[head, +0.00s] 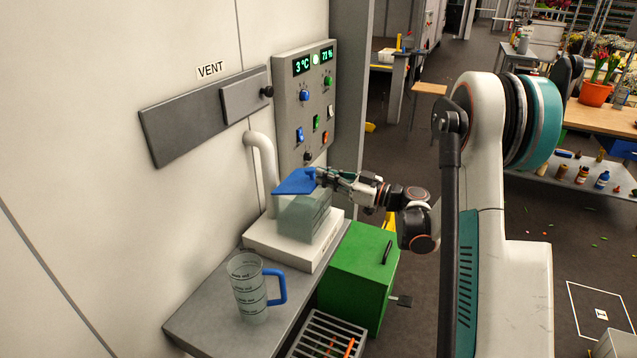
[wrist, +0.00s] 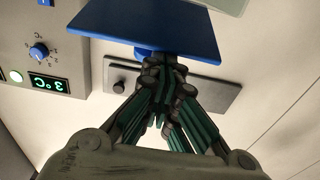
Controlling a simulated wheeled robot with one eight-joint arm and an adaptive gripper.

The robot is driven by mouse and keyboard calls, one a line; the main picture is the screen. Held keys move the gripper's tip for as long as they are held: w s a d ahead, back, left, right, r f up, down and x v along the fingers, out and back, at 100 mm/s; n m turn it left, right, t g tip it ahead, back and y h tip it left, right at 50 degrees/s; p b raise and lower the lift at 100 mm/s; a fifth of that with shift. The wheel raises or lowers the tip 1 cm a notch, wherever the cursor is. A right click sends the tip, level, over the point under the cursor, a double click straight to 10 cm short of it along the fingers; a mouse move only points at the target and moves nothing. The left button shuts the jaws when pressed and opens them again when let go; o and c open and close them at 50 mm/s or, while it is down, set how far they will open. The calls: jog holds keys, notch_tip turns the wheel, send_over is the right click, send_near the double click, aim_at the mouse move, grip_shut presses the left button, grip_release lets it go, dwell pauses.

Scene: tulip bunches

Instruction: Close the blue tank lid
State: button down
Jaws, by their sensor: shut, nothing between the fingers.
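The blue lid (head: 294,183) is at the top of a translucent grey-green tank (head: 302,219) on a white base. It looks tilted and sits toward the tank's left side; I cannot tell whether any edge rests on the rim. My gripper (head: 321,177) is at the lid's right side, with fingers shut and nothing held. In the wrist view the lid (wrist: 145,27) spans the top, and my gripper's fingertips (wrist: 160,66) are close to its edge. Whether they touch it is unclear. A pale part of the tank (wrist: 228,5) shows at the top edge.
A control panel (head: 305,100) and a vent slider plate (head: 205,112) are on the wall behind. A white pipe (head: 264,170) rises beside the tank. A measuring jug (head: 249,288) with a blue handle stands in front on the grey bench (head: 200,325). A green box (head: 357,275) is right.

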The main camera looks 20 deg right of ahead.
jog(key=shift+s+d+f+b, duration=0.15)
jog(key=shift+s+f+b, duration=0.05)
jog(key=shift+f+b, duration=0.5)
jog(key=shift+s+d+f+b, duration=0.15)
jog(key=shift+f+b, duration=0.45)
jog(key=shift+f, duration=0.25)
jog(key=shift+s+d+f+b, duration=0.15)
jog(key=shift+s+f+b, duration=0.05)
jog(key=shift+f+b, duration=0.5)
jog(key=shift+f, duration=0.2)
